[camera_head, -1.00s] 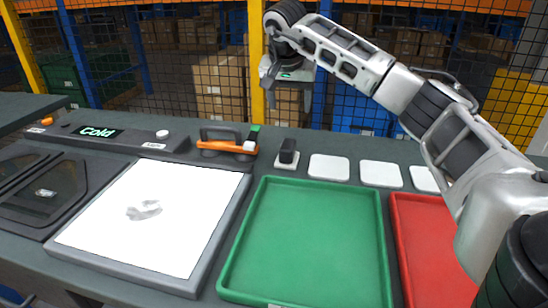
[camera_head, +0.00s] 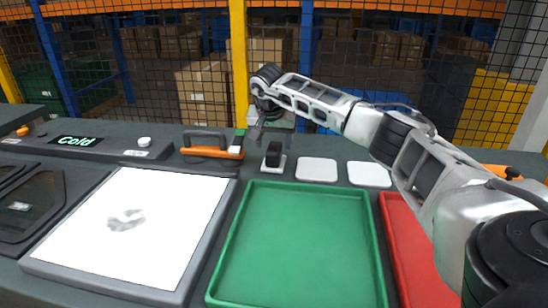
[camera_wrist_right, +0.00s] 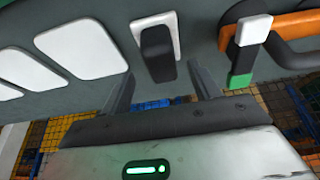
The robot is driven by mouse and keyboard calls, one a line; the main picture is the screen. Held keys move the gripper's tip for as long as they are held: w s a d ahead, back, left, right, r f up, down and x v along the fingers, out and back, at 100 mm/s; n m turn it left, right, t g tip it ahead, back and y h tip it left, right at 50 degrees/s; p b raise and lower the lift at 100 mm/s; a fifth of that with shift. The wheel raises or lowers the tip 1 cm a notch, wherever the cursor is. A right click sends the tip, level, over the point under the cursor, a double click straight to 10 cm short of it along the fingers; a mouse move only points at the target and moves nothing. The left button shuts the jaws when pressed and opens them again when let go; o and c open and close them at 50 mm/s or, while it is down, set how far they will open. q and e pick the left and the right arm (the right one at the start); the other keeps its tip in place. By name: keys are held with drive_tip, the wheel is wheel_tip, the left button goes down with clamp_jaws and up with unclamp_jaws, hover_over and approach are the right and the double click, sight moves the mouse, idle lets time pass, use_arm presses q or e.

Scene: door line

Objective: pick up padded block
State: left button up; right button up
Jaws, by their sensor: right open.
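The padded block (camera_head: 274,153) is a small dark upright block on a white square pad, behind the green tray in the head view. In the right wrist view the dark block (camera_wrist_right: 157,52) stands on its white pad (camera_wrist_right: 168,25), ahead of the fingers and roughly between them. My right gripper (camera_head: 268,127) is lowered just behind and above the block in the head view. In the right wrist view its two fingers (camera_wrist_right: 160,88) are apart with nothing between them. I cannot tell the exact gap to the block. My left gripper is not in view.
An orange-handled tool (camera_head: 208,152) with a green-tipped clip lies left of the block. Empty white pads (camera_head: 317,169) line up on its right. The green tray (camera_head: 300,245) and red tray (camera_head: 405,250) are in front, with a white lit panel (camera_head: 130,225) at left.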

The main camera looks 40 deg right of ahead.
sight(274, 146)
drive_tip(key=x, duration=0.4)
drive_tip(key=shift+w, duration=0.1)
drive_tip(key=c, duration=1.1)
drive_tip(key=shift+r, duration=0.2)
drive_tip(key=shift+r, duration=0.2)
wheel_tip(274, 146, up, 2)
drive_tip(key=shift+r, duration=0.2)
drive_tip(key=s+a+r, duration=0.7)
drive_tip(key=a+r, duration=0.3)
drive_tip(key=a, duration=0.1)
drive_tip(key=shift+s+a+b, duration=0.35)
drive_tip(key=shift+a+b, duration=0.05)
drive_tip(key=shift+b, duration=0.05)
